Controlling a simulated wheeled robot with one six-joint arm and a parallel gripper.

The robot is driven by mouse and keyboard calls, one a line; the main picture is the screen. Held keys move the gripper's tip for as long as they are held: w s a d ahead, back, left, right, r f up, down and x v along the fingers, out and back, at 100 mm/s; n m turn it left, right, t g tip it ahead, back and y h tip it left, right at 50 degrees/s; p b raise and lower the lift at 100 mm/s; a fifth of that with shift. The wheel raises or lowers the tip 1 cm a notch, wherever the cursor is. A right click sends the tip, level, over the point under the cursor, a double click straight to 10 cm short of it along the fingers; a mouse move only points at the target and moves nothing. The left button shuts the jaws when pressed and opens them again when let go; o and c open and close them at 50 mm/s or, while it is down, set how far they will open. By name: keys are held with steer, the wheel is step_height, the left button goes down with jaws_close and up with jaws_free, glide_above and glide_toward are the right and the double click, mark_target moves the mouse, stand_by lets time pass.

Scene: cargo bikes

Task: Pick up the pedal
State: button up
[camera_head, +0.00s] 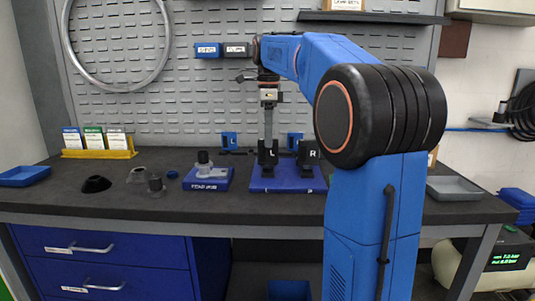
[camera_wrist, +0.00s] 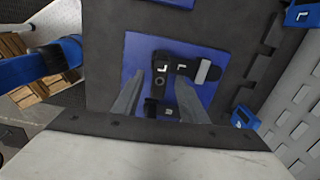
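Two dark upright pieces stand on a blue base (camera_head: 285,184) on the bench, one marked L (camera_head: 268,158) and one marked R (camera_head: 309,152). Which part of them is the pedal is hard to tell. My gripper (camera_head: 268,138) points down right above the L piece. In the wrist view, my gripper (camera_wrist: 160,78) has its two grey fingers apart over the blue base (camera_wrist: 137,52). A dark part with an L label and a pale end (camera_wrist: 203,72) lies between and beyond the fingertips. I cannot tell whether the fingers touch it.
A blue stand with a grey post (camera_head: 207,177) is left of the base. Small dark and grey parts (camera_head: 97,184) lie farther left. A grey tray (camera_head: 453,188) is at the right, a blue tray (camera_head: 24,175) at the far left. A pegboard (camera_head: 200,100) rises behind.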

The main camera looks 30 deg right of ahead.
mark_target(268, 164)
steer(key=shift+f, duration=3.65)
jaws_close()
